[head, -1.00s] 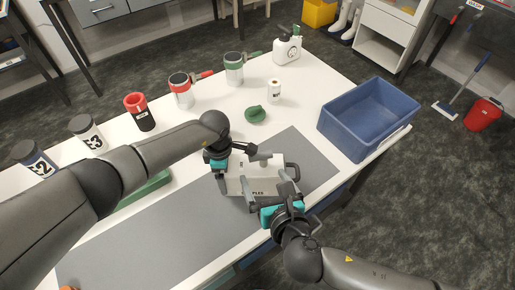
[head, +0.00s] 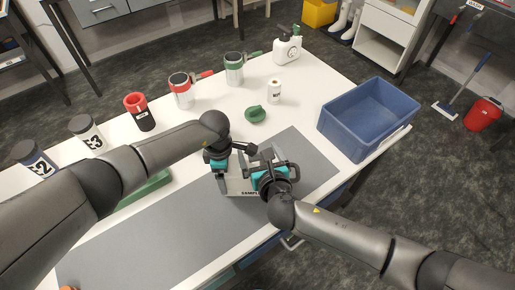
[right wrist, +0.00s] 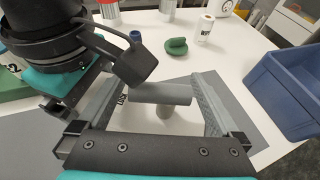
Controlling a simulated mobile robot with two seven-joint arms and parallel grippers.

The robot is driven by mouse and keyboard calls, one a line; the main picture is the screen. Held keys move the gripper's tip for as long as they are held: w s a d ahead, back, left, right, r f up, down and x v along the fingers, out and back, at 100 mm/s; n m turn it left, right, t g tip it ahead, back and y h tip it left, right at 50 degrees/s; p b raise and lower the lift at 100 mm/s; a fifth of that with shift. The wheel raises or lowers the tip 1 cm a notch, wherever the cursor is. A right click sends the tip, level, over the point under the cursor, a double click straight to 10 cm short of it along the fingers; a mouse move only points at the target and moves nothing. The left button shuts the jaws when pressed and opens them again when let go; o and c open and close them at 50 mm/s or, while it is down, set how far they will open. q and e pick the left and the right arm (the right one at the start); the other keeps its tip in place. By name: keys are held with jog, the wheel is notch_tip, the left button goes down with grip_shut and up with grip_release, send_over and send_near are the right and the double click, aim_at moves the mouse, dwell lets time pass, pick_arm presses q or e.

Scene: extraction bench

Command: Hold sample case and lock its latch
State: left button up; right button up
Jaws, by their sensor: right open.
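The pale sample case (head: 233,187) sits on the grey mat, partly covered by my grippers. My left gripper (head: 222,166) is at the case's left side; its fingers are too hidden to show whether they grip. My right gripper (head: 264,166) is over the right part of the case. In the right wrist view its two fingers (right wrist: 163,88) are spread wide, with a grey T-shaped latch handle (right wrist: 160,95) between them, apart from both fingers. The case's pale top (right wrist: 170,124) shows below the handle. Whether the latch is locked cannot be seen.
The grey mat (head: 150,240) is clear at the front left. A blue bin (head: 345,135) stands right of the case. A green lid (head: 255,114) and small white bottle (head: 274,92) are behind it. Several labelled containers and mugs line the back left.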

jog(key=shift+w+a+f, duration=0.2)
jog(key=shift+w+f, duration=0.05)
jog(key=shift+w, duration=0.4)
